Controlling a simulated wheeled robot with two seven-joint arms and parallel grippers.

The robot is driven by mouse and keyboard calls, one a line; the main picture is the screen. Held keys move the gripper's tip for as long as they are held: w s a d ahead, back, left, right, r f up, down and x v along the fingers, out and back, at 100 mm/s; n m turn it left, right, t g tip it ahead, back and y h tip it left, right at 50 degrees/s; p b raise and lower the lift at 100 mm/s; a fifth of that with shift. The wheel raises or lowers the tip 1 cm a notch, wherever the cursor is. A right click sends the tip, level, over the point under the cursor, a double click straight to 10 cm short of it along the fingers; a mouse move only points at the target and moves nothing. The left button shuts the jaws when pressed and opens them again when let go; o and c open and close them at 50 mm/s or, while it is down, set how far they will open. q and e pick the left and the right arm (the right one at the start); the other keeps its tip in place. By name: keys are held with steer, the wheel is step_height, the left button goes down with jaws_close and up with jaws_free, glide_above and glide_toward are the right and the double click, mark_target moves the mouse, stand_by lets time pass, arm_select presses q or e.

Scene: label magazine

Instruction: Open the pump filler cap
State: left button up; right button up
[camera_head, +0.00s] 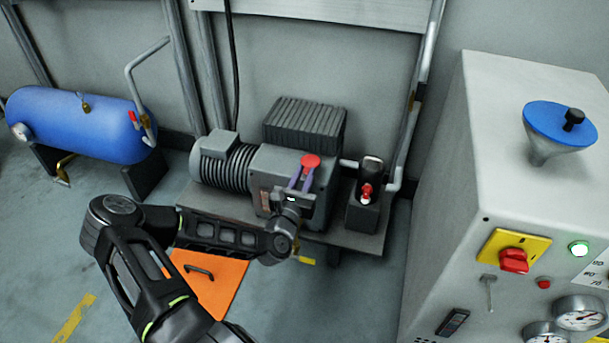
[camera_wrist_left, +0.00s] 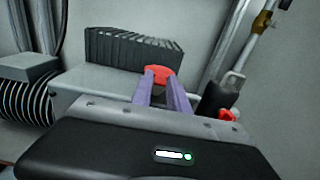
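The pump (camera_head: 290,180) stands on a low grey bench, a boxy grey body with a ribbed motor on its left and a finned block behind. Its red filler cap (camera_head: 310,161) sits on top. The cap also shows in the left wrist view (camera_wrist_left: 159,74), at the tips of my left gripper. My left gripper (camera_head: 303,174) has two purple fingers, parted, one on each side of the cap's lower part. Whether they press on it cannot be told. The cap looks seated on the pump. My right gripper is not in view.
A small dark unit with a red valve (camera_head: 366,191) stands right of the pump. A blue tank (camera_head: 80,125) is at the left. A grey control cabinet (camera_head: 500,180) with a blue funnel (camera_head: 556,122) fills the right. An orange panel (camera_head: 215,285) lies on the floor.

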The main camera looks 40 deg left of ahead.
arm_select(q)
jaws_close()
stand_by(1.0)
